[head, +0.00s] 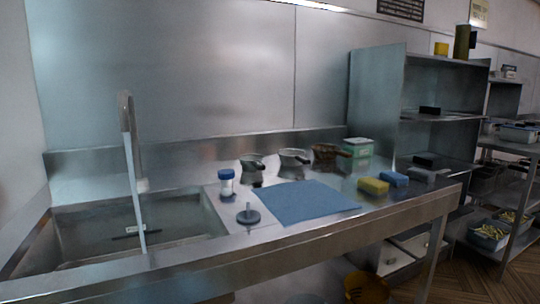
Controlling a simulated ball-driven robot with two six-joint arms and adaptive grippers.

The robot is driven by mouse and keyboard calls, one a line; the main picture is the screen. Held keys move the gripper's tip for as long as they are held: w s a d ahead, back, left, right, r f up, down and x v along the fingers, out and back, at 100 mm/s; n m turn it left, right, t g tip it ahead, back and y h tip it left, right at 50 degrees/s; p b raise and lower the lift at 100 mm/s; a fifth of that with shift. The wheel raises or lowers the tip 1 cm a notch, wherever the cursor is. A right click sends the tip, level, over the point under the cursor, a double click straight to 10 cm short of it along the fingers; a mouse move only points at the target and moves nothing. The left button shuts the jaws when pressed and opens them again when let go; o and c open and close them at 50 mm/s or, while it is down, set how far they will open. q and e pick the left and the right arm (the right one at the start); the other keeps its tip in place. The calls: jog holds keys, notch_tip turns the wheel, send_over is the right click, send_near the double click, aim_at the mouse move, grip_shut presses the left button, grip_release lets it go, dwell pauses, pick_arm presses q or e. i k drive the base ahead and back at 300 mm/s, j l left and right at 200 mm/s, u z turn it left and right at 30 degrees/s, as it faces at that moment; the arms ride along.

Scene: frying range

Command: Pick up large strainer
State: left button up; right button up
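Three small handled vessels stand in a row at the back of the steel counter. The left one (252,164) and the middle one (293,158) are grey metal with dark handles. The right one (326,154) is brownish, with its handle towards the right. They are too small in the head view to tell which is the large strainer. Neither of my grippers is in view.
A blue mat (300,202) lies in front of the vessels. A blue-capped jar (226,183) and a grey disc-shaped object (248,216) stand left of it. Yellow (373,186) and blue (394,179) sponges lie right. The sink (75,240) with its faucet (130,130) is at the left.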

aim_at(332, 154)
jog(key=i+l+u, duration=0.15)
jog(key=u, duration=0.2)
jog(key=i+l+u, duration=0.1)
jog(key=l+u, duration=0.65)
